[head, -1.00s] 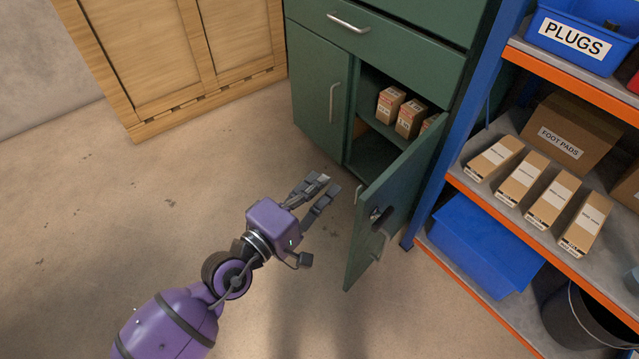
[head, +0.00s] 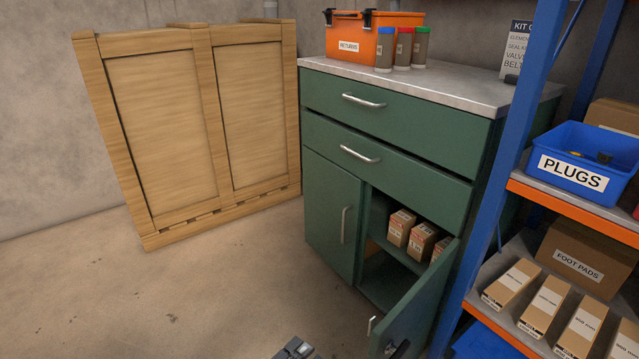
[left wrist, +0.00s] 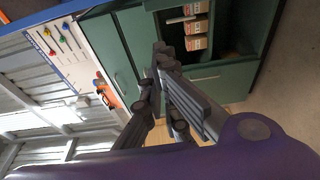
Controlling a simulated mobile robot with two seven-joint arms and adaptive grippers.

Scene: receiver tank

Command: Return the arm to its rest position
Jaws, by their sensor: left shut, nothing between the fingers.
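My left gripper shows only as a small grey part (head: 294,348) at the bottom edge of the head view. In the left wrist view its two dark fingers (left wrist: 161,62) come together, shut with nothing between them. In the head view it is in front of the green cabinet (head: 330,205), left of the open cabinet door (head: 415,310). Most of my left arm is out of the head view. My right gripper is in neither view.
The open door swings out into the floor space. Small boxes (head: 401,227) stand inside the cabinet. A blue-posted shelf rack (head: 525,150) with a PLUGS bin (head: 580,160) stands at right. A wooden crate (head: 165,130) stands at left. The floor (head: 200,290) at left is clear.

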